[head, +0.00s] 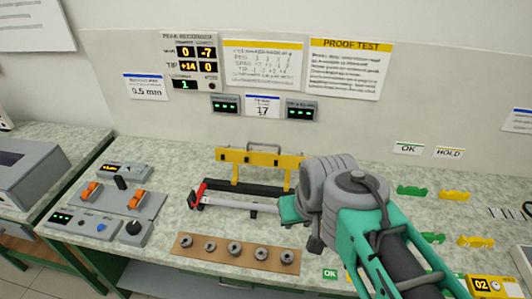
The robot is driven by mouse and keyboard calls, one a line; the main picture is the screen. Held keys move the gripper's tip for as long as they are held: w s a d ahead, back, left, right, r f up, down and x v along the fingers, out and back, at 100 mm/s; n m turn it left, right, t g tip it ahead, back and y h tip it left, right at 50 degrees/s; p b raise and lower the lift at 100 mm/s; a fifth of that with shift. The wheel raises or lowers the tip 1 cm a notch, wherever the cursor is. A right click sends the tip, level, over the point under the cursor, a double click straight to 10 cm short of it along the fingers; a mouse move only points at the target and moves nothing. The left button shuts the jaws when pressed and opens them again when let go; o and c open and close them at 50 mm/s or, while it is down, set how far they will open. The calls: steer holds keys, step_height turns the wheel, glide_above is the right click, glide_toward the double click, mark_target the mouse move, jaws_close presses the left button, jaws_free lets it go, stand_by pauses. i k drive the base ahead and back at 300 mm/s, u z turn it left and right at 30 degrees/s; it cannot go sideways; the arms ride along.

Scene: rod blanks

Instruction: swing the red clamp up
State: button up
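The red clamp (199,193) is at the left end of a pale straight bar (230,206) on the bench. It shows as a short red bar, leaning with its upper end to the right, beside a small dark block. My gripper (288,209) is near the right end of the bar, well to the right of the clamp and apart from it. My arm's grey and teal links cover much of that area. The fingertips cannot be made out, so I cannot tell whether they are open or shut.
A yellow rail (260,158) with a handle stands behind the bar. A wooden strip (186,243) with several grey round pieces lies in front. A control panel (125,200) with orange levers is at the left. Green and yellow pieces lie at the right.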

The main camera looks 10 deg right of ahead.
mark_target(195, 200)
steer(key=u, duration=0.05)
steer(key=k, duration=0.2)
steer(key=u, duration=1.65)
steer(key=i, duration=0.5)
